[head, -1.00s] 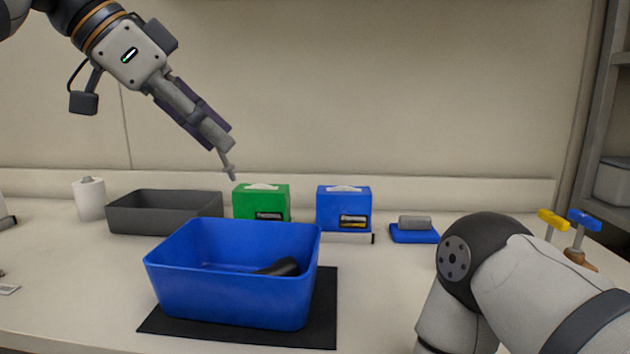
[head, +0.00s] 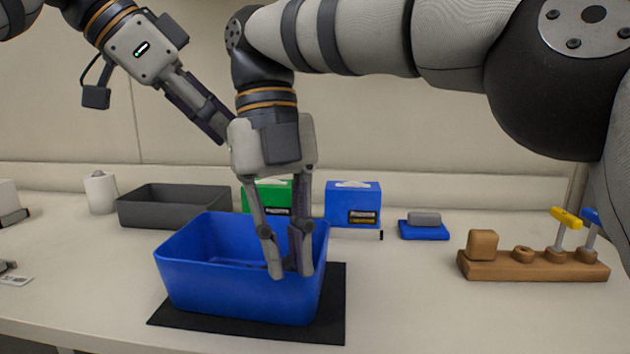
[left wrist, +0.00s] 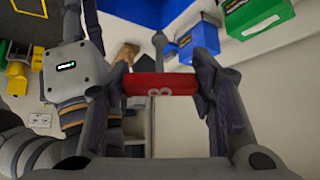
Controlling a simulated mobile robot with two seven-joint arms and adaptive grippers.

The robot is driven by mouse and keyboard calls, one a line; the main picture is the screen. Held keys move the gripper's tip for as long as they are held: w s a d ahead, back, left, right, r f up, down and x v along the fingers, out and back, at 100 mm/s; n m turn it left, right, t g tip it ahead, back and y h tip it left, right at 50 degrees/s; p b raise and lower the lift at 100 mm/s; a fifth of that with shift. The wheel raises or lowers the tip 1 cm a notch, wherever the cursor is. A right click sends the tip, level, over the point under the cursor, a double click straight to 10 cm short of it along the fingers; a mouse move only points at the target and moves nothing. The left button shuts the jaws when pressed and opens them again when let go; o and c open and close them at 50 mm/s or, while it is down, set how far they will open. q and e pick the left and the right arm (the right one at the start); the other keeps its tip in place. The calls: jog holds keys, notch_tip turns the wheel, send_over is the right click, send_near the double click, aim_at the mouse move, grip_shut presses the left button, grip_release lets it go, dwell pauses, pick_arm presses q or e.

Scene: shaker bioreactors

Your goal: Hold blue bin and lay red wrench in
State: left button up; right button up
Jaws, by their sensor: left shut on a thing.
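The blue bin (head: 235,289) stands upright on a black mat. My right gripper (head: 291,272) reaches down at the bin's right front part, fingers apart with a gap between them; I see no clear grip on the bin wall. My left gripper (head: 222,125) is above and behind the bin, its tip hidden behind my right gripper in the head view. In the left wrist view, my left gripper (left wrist: 160,85) is shut on the red wrench (left wrist: 160,84), whose red part is marked 8 and whose grey shaft points up. The wrench is hidden in the head view.
Behind the bin stand a grey bin (head: 172,208), a green box (head: 262,194) and a blue box (head: 353,205). A blue block with a grey top (head: 424,227) and a wooden tool rack (head: 530,265) are at right. The front right table is clear.

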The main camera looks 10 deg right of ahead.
aim_at(325, 257)
pick_arm(q)
jog(key=shift+s+r, duration=0.1)
pick_arm(e)
jog(key=w+d+r+m+t+y, duration=0.2)
jog(key=w+d+r+m+t, duration=0.15)
jog(key=w+d+m, duration=0.4)
jog(key=shift+n, duration=0.65)
jog(key=w+f, duration=0.1)
jog(key=f, duration=0.6)
jog(key=w+f, duration=0.1)
jog(key=f, duration=0.3)
jog(key=shift+w+a+f, duration=0.25)
jog(key=shift+w, duration=0.1)
jog(key=shift+c, duration=0.3)
